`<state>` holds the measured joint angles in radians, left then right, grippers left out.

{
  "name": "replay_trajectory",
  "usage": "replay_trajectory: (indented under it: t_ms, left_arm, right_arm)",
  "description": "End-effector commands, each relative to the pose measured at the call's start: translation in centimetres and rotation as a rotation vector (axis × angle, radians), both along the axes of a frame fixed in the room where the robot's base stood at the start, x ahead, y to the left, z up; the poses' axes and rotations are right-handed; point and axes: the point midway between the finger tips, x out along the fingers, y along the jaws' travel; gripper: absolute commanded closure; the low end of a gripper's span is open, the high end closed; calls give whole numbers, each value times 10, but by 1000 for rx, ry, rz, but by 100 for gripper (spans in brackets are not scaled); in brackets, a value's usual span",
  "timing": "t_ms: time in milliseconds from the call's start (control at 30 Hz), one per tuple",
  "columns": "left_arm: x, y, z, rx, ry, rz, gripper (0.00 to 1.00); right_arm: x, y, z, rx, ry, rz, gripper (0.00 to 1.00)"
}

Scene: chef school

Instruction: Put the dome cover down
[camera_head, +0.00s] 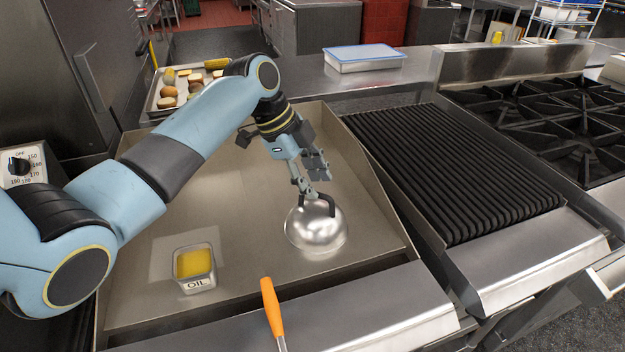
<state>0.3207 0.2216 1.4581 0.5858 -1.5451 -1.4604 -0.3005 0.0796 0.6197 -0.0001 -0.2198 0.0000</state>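The dome cover (314,232) is a shiny metal half-sphere with a dark handle on top. It is at the right part of the flat steel griddle (235,240), rim downward; I cannot tell whether the rim touches the surface. My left gripper (318,193) reaches down from above, with its fingers at the dome's handle. The fingers seem to be closed around the handle, though the contact is partly hidden. My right gripper is not in view.
An oil container (195,270) stands on the griddle's left. An orange-handled tool (271,306) lies at the front edge. A tray of food (182,88) and a blue-lidded box (364,57) are behind. A ribbed grill (455,170) and burners (550,110) are right.

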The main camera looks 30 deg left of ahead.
Motion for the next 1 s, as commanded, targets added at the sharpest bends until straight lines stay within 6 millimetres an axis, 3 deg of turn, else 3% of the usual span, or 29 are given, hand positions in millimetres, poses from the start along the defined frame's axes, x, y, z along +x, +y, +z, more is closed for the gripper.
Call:
replay_trajectory:
  t_ms: [500,700,1000]
  left_arm:
    - [-23,38,97,2,-4,1,68]
    - [-26,43,112,0,-2,1,68]
    - [-27,43,114,-1,-2,1,68]
  right_arm:
    - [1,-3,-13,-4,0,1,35]
    - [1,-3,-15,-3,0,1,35]
    - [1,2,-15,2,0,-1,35]
